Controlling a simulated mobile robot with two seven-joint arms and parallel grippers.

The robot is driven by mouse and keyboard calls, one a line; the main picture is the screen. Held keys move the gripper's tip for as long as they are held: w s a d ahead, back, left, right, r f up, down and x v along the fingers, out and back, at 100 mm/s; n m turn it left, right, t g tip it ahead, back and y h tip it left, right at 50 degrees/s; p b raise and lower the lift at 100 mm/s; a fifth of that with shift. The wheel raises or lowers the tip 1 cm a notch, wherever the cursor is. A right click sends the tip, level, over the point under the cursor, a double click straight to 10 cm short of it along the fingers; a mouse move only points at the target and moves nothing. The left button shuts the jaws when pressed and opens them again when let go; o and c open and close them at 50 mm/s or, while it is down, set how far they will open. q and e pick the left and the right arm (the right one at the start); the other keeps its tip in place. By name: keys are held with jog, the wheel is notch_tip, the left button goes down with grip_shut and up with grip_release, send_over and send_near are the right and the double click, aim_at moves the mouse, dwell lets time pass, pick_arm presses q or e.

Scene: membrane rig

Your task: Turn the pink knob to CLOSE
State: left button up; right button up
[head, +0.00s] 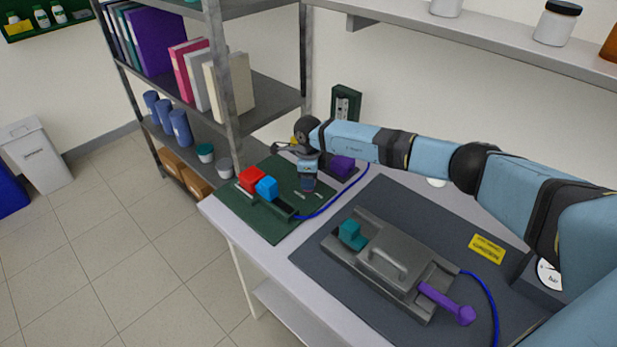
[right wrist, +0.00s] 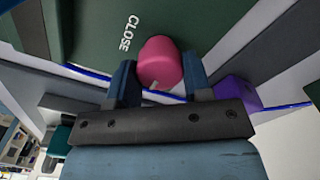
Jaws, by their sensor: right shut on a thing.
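The pink knob (right wrist: 160,58) shows in the right wrist view, between the two fingers of my right gripper (right wrist: 159,78). A white mark shows on the knob's side facing the gripper. The white word CLOSE (right wrist: 129,33) is on the green panel (right wrist: 95,28) to the left of the knob. In the head view my right gripper (head: 308,184) points down over the green panel (head: 255,222) and hides the knob. It is shut on the knob. My left gripper is in neither view.
A red block (head: 251,179) and a blue block (head: 267,188) stand on the panel beside the gripper. A purple block (head: 342,165) is behind it. A blue cable (head: 330,205) runs close by. A grey rig with a handle (head: 385,262) lies on the dark mat (head: 400,203).

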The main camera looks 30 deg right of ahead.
jog(key=m, duration=0.4)
jog(key=shift+b, duration=0.4)
jog(key=m, duration=0.4)
jog(key=shift+m, duration=0.4)
jog(key=m, duration=0.4)
jog(key=shift+m+p, duration=0.45)
jog(key=shift+m, duration=2.05)
jog(key=o, duration=0.9)
jog(key=shift+r, duration=0.15)
